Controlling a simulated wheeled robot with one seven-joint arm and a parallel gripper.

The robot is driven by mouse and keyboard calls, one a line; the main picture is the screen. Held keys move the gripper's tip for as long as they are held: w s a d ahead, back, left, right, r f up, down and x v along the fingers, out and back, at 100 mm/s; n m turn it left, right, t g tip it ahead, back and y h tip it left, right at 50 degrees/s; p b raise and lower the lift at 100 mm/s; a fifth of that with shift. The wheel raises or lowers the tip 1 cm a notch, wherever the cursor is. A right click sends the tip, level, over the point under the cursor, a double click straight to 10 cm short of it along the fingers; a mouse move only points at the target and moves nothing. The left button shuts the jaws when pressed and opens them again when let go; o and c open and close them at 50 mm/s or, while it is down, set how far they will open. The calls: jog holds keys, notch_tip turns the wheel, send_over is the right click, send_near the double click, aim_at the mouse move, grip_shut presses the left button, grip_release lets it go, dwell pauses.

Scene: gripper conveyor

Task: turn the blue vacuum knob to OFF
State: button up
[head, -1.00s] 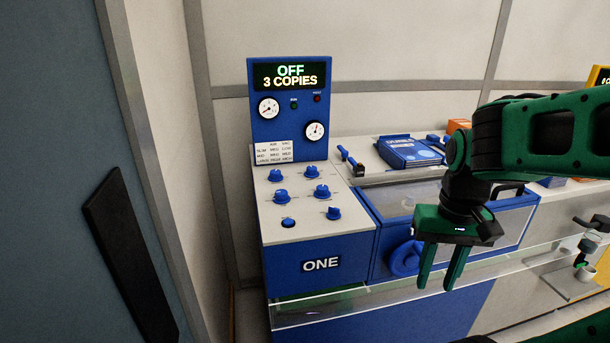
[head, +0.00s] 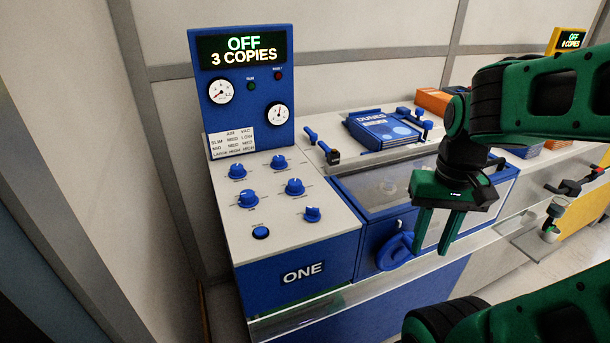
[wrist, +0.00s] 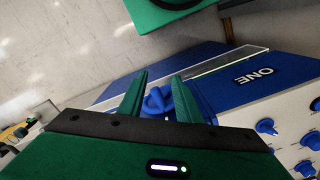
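The blue control panel of station ONE (head: 330,232) stands left of centre in the head view. Its sloping white top carries several blue knobs, among them a rear-left knob (head: 237,171), a rear-right knob (head: 278,162), a middle-left knob (head: 248,199), a middle-right knob (head: 294,187) and a front-right knob (head: 312,214). Their labels are too small to read, so I cannot tell which is the vacuum knob. The display (head: 243,50) reads "OFF 3 COPIES". My green gripper (head: 432,250) is open and empty, right of the panel, apart from all knobs. The wrist view shows knobs (wrist: 267,126) at its right edge.
A blue looped handle (head: 394,252) is just left of my gripper. A clear lid (head: 385,187), a blue "DUNES" pack (head: 384,130) and a transparent front ledge (head: 300,312) lie nearby. Space above the knobs is clear.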

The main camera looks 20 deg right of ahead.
jog(key=shift+d, duration=0.15)
jog(key=o, duration=0.4)
jog(key=shift+s+r, duration=0.1)
jog(key=shift+s, duration=0.05)
notch_tip(320, 180, up, 10)
jog(key=m, duration=1.1)
send_over(295, 181)
notch_tip(295, 181, down, 10)
jog(key=shift+f, duration=0.1)
jog(key=shift+c, duration=0.6)
